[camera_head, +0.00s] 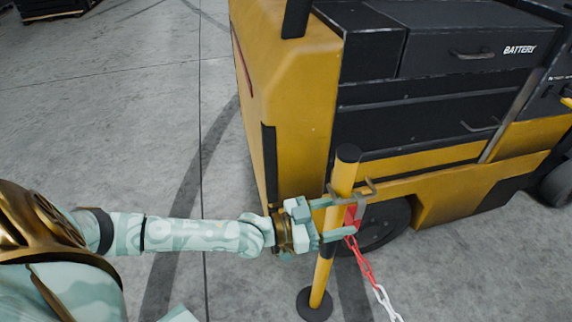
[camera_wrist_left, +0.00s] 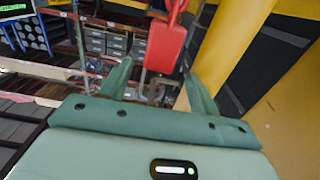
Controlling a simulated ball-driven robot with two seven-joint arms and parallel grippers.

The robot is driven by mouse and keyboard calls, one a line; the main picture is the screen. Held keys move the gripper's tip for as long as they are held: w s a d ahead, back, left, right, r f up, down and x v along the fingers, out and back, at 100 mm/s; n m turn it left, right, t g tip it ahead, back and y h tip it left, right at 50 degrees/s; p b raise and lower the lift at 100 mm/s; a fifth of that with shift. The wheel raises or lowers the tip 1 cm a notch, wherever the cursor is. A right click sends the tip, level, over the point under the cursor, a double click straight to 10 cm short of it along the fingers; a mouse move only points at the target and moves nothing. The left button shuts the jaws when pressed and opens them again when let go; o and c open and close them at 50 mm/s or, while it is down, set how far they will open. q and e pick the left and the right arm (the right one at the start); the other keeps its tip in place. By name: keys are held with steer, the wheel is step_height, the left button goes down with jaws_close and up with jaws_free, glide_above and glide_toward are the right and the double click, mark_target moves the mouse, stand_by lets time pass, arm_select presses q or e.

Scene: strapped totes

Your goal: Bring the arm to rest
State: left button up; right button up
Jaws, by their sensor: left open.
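My left gripper (camera_head: 335,218) is at the end of my outstretched arm, beside a yellow and black post (camera_head: 345,170). Its fingers are apart, and in the left wrist view the gripper (camera_wrist_left: 160,85) shows a gap between them. A red end piece (camera_head: 351,217) hangs at a metal hook bracket (camera_head: 367,188) on the post. In the left wrist view the red piece (camera_wrist_left: 167,40) shows just beyond the fingertips. A red and white chain (camera_head: 368,268) runs down from it. I cannot tell whether a finger touches the post. My right gripper is out of view.
A yellow and black battery vehicle (camera_head: 290,110) stands close behind the post. The post's round black base (camera_head: 314,304) is on the concrete floor. The floor (camera_head: 100,130) at the left is open. A dark pallet (camera_head: 55,8) lies at the far left.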

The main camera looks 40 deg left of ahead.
arm_select(q)
steer(key=p+v, duration=0.2)
steer(key=v, duration=1)
steer(key=shift+s, duration=0.15)
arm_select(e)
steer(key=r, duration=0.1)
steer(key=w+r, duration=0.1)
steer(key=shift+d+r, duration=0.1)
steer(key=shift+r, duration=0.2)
